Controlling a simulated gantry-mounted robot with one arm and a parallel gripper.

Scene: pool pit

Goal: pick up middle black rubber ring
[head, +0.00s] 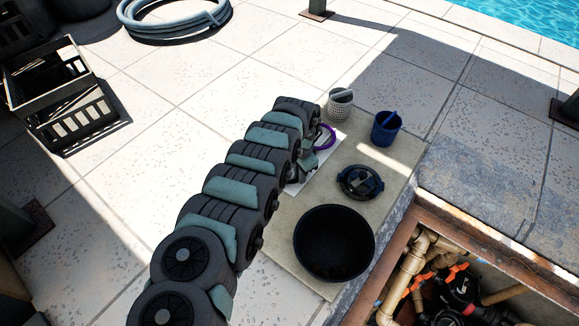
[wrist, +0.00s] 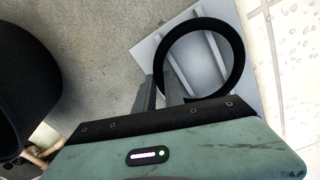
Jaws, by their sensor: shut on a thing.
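My gripper (wrist: 158,86) is shut on a black rubber ring (wrist: 201,22), gripping its near-left side in the wrist view. The ring stands out beyond the fingers, over a pale slotted tray (wrist: 145,47). In the head view my gripper (head: 304,167) is partly hidden by my arm, above the pale tray (head: 328,149). A ring (head: 331,132) beside it looks purple there; I cannot tell for certain that it is the same ring. No other rings are visible in either view.
A large black bowl (head: 334,205), a dark lid (head: 360,182), a blue cup (head: 386,130) and a perforated grey basket (head: 340,108) stand on the beige mat (head: 313,149). An open pit with pipes (head: 410,265) lies at the lower right. A slatted crate (head: 75,128) stands left.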

